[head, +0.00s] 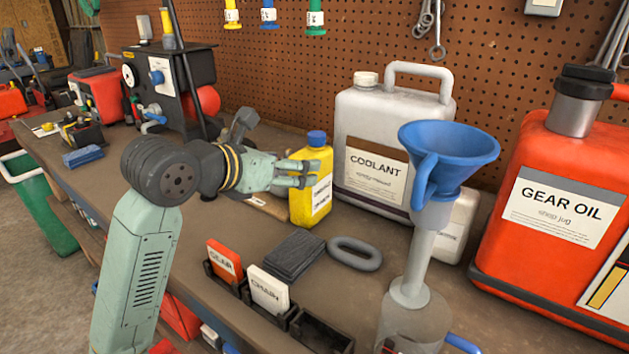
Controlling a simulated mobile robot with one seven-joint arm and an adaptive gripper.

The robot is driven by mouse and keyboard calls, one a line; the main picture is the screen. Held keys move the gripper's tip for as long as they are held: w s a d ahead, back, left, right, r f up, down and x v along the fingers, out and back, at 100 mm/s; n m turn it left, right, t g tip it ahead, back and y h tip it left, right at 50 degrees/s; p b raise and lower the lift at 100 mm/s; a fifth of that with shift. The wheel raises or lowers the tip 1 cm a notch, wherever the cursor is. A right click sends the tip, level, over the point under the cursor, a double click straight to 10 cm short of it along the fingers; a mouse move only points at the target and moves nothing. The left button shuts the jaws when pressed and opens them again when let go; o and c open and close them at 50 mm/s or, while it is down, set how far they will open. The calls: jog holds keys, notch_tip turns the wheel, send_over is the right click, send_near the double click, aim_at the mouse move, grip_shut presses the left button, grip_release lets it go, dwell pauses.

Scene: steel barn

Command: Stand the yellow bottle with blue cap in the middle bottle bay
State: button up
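The yellow bottle with blue cap (322,192) stands upright on the bench, left of the white coolant jug. My gripper (312,173) reaches in from the left, level, at the bottle's upper body. Its two fingers show apart and overlap the bottle's left part; I cannot tell whether they touch it. A black three-part holder (322,330) is at the bench's front edge. An orange GEAR piece (224,262) is in its left part, a white CHAIN piece (268,289) in its middle part, and its right part looks empty. I cannot tell whether this holder is the bottle bays.
The coolant jug (392,125) stands close right of the bottle. A blue funnel (470,150) stands over a clear container in front. A red gear oil jug (520,240) fills the right. A dark stack (288,256) and a grey ring (355,253) lie before the bottle.

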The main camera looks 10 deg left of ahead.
jog(key=p+x, duration=0.3)
jog(key=x, duration=0.5)
jog(key=shift+w+r, duration=0.25)
jog(key=shift+w, duration=0.05)
jog(key=shift+a, duration=0.15)
jog(key=shift+c, duration=0.6)
grip_shut()
jog(key=shift+r, duration=0.1)
